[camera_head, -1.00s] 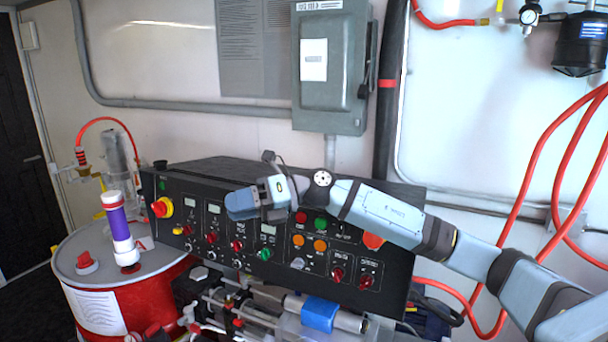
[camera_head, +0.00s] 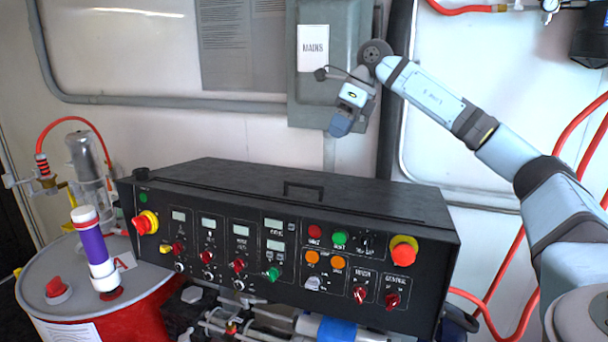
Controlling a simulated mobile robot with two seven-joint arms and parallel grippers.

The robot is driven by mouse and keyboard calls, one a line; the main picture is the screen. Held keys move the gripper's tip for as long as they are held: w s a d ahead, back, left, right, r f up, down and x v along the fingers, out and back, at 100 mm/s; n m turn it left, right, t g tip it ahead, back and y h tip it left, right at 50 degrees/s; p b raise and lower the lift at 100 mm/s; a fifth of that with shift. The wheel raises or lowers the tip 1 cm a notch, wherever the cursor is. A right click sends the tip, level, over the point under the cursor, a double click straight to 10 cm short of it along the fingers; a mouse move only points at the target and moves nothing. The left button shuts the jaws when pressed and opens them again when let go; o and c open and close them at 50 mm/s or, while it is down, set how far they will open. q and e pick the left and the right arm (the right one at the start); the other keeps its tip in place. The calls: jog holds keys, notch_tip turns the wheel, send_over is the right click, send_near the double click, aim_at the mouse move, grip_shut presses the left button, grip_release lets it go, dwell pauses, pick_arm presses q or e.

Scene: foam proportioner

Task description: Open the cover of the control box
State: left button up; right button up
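The control box (camera_head: 220,270) is a long black console with a front panel of knobs, buttons and small displays. Its black top cover (camera_head: 240,180) is down, with a dark handle (camera_head: 303,188) near the middle. My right gripper (camera_head: 341,124) is raised above and behind the cover's right half in the picture, in front of the grey mains box, and touches nothing that I can see. It points downward, and its fingers show nearly edge-on, so their opening is unclear. My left gripper is not in view.
The grey mains box (camera_head: 307,105) hangs on the wall behind. A red drum (camera_head: 150,305) with a purple-and-white cylinder (camera_head: 92,245) stands at left. Red hoses (camera_head: 510,260) hang at right. Pipes lie below the console. The space above the cover is clear.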

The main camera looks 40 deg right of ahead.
jog(key=p+x, duration=0.2)
jog(key=x, duration=1.1)
jog(key=shift+s+a+f+p, duration=0.1)
jog(key=shift+a+p, duration=0.05)
jog(key=shift+p, duration=0.15)
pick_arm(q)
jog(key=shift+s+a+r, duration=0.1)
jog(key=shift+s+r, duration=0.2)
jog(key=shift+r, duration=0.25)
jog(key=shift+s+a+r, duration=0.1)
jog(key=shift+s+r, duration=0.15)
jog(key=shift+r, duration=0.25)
pick_arm(e)
grip_shut()
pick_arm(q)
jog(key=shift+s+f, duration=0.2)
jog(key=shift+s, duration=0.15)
